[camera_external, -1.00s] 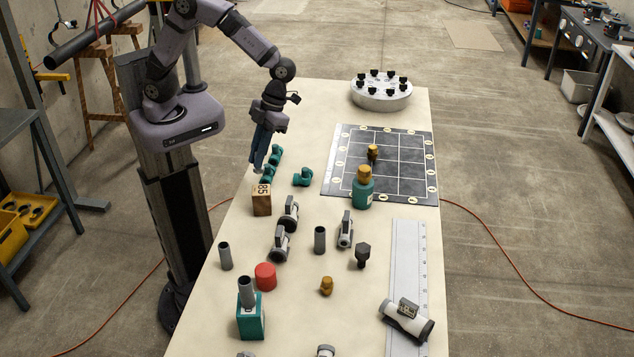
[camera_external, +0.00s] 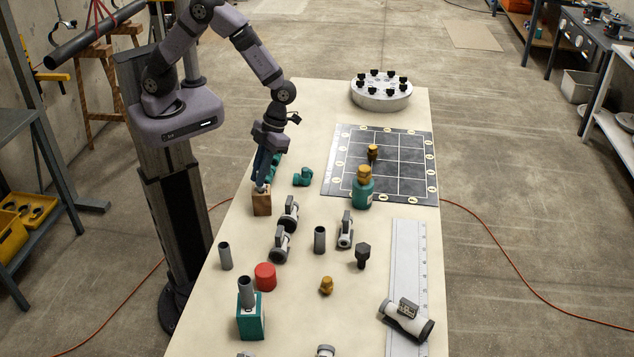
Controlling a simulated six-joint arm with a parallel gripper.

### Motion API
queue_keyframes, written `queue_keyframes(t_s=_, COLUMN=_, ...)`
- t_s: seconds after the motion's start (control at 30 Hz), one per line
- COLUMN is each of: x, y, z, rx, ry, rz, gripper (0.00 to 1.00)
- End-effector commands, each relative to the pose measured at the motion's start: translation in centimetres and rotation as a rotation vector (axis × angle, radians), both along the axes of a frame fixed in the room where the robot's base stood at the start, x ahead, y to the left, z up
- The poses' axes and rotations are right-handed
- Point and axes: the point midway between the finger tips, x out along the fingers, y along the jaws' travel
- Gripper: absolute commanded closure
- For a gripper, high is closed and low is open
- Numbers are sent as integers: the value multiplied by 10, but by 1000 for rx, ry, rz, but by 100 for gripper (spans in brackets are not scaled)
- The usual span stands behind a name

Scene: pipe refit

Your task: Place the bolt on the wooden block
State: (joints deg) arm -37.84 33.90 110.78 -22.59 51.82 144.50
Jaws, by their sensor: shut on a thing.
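The wooden block (camera_external: 262,206) stands on the left part of the table. My gripper (camera_external: 263,184) points down right above it, fingers close to its top. The fingers are shut on a small light grey piece (camera_external: 261,189), mostly hidden between them. It may be the bolt, but it is too small to identify. I cannot tell whether it touches the block. A dark hex-headed piece (camera_external: 363,253), shaped like a bolt, stands on the table to the right.
Teal fittings (camera_external: 302,177) lie close behind and right of the block. A red cylinder (camera_external: 265,276) and grey pipes (camera_external: 225,256) stand nearer the front.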

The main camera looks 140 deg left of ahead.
Motion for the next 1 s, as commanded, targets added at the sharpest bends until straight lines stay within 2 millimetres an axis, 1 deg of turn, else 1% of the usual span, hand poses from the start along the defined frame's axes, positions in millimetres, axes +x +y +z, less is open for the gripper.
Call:
queue_keyframes(t_s=0.23, x=0, y=0, z=-4, rx=0, ry=-1, rz=0, gripper=100)
queue_keyframes(t_s=0.27, x=0, y=0, z=-3, rx=0, ry=0, rz=0, gripper=79)
queue_keyframes(t_s=0.3, x=0, y=0, z=-2, rx=0, ry=0, rz=0, gripper=70)
queue_keyframes(t_s=0.33, x=0, y=0, z=-2, rx=0, ry=0, rz=0, gripper=68)
queue_keyframes(t_s=0.63, x=0, y=0, z=-2, rx=0, ry=0, rz=0, gripper=68)
queue_keyframes(t_s=0.8, x=1, y=2, z=4, rx=1, ry=-3, rz=1, gripper=68)
queue_keyframes(t_s=0.87, x=2, y=5, z=9, rx=2, ry=-5, rz=2, gripper=68)
queue_keyframes(t_s=1.0, x=2, y=14, z=28, rx=4, ry=-6, rz=1, gripper=68)
